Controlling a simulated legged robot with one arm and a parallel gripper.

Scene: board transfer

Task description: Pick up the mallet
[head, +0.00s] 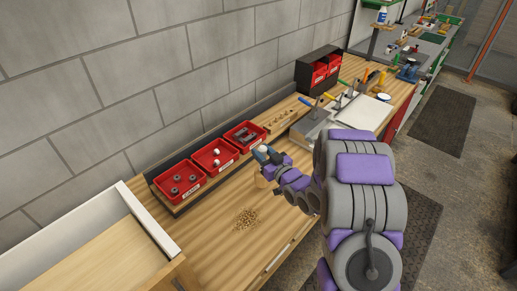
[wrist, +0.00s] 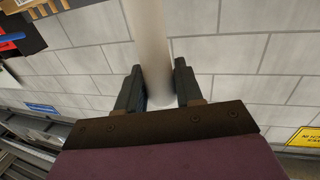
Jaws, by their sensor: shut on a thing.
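My gripper (wrist: 158,80) is shut on a pale, smooth cylindrical bar, which I take to be the handle of the mallet (wrist: 148,40). The bar runs between both dark fingers and out of the top of the wrist view. In the head view my gripper (head: 264,156) is over the wooden bench, in front of the red bins. A pale tan piece, apparently part of the mallet (head: 261,181), shows just below it. My arm and gripper hide much of the mallet, and I cannot tell its whole shape.
Red bins of small parts (head: 180,186) stand along the back of the wooden bench (head: 205,235). A small pile of tan bits (head: 247,219) lies on its front part. A white-edged tray (head: 150,215) is at left. Clamps and a white board (head: 362,112) are to the right.

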